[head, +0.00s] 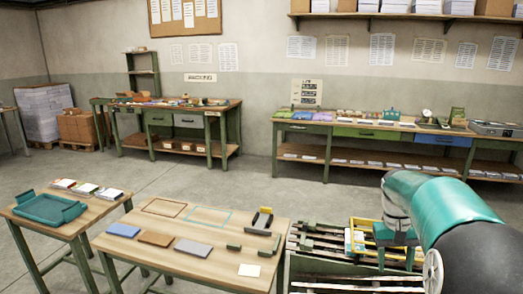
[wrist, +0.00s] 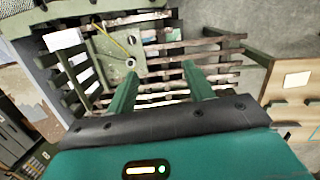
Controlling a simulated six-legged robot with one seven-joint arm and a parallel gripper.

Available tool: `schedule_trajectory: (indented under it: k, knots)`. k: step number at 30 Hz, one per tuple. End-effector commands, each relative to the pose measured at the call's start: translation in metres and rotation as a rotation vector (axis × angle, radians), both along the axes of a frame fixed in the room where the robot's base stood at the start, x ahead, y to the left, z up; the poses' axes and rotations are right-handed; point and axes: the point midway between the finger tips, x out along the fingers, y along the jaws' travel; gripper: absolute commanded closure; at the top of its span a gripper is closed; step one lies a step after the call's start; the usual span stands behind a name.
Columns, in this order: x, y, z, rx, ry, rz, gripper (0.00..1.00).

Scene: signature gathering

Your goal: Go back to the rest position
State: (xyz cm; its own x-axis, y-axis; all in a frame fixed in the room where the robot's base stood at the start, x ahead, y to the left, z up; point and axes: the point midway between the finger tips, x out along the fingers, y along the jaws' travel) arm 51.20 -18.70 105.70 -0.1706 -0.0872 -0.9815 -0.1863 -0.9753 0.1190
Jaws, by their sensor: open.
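My gripper shows in the wrist view (wrist: 160,86) with its two green fingers wide apart and nothing between them. In the head view my gripper (head: 395,258) points down at the right, above a slatted rack (head: 306,272). The same rack lies beyond the fingers in the wrist view (wrist: 215,55). I cannot tell how high the fingers are above the slats. My teal and black arm hides the right part of the rack in the head view.
A wooden table (head: 210,268) left of the rack bears flat blocks, a white card (head: 249,270) and outlined areas. A smaller table with a teal tray (head: 48,208) stands further left. Workbenches (head: 340,130) line the back wall. The floor between is clear.

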Motion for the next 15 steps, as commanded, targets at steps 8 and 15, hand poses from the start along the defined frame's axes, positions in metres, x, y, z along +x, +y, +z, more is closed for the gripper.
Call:
schedule_trajectory:
  k: [8, 15]
  knots:
    - [-0.054, 0.067, 0.051, 0.002, -0.184, 0.067, 0.48]
    - [-0.109, 0.115, 0.072, 0.011, -0.338, 0.121, 0.48]
